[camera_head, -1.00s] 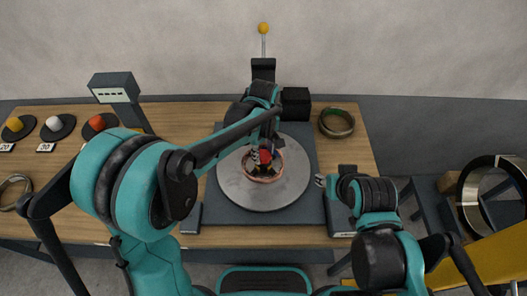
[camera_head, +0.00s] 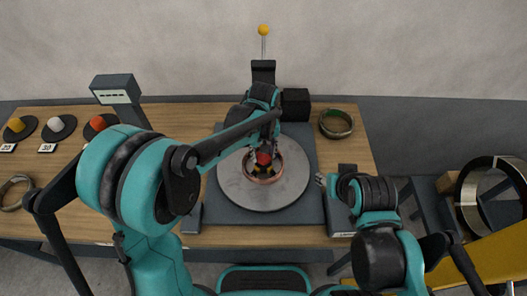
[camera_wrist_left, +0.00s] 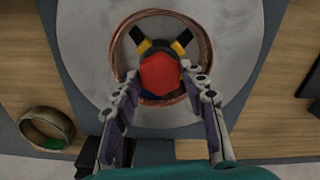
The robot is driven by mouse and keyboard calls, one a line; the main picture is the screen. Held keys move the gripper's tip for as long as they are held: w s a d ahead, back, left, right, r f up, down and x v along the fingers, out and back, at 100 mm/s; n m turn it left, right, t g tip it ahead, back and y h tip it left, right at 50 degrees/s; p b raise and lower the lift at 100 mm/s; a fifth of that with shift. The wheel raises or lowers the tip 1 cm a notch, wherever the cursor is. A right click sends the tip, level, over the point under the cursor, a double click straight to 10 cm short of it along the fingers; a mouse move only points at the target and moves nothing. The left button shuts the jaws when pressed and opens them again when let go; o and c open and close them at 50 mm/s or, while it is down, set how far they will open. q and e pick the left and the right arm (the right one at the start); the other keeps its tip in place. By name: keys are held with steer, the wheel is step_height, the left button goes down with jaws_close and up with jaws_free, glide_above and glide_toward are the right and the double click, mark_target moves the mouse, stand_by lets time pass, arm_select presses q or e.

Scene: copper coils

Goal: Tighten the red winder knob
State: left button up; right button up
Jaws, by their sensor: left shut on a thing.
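The red winder knob (camera_head: 264,158) sits at the middle of the winder, inside a ring of copper coil (camera_head: 279,172) on a round grey plate (camera_head: 292,190). In the left wrist view the knob (camera_wrist_left: 160,72) is a red faceted cap with black and yellow arms around it. My left gripper (camera_wrist_left: 162,86) reaches down over it from above, its two fingers on either side, shut on the knob; the exact contact is partly hidden. My right gripper (camera_head: 322,180) hangs near the plate's right edge, away from the knob; its fingers are too small to read.
A dark base (camera_head: 306,214) carries the plate. A ring with green inside (camera_head: 336,123) and a black block (camera_head: 295,102) stand behind it. A large metallic ring (camera_head: 470,205) stands at right.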

arm_select(q)
steer(key=m, duration=0.3)
steer(key=shift+m, duration=0.4)
steer(key=m, duration=0.3)
steer(key=shift+m+p, duration=0.3)
steer(key=shift+p, duration=0.05)
steer(key=m, duration=0.3)
steer(key=shift+m, duration=0.3)
steer(key=m, duration=0.8)
steer(key=shift+p, duration=0.35)
steer(key=m, duration=0.3)
steer(key=shift+m, duration=0.4)
steer(key=m, duration=0.3)
steer(key=shift+m, duration=2.2)
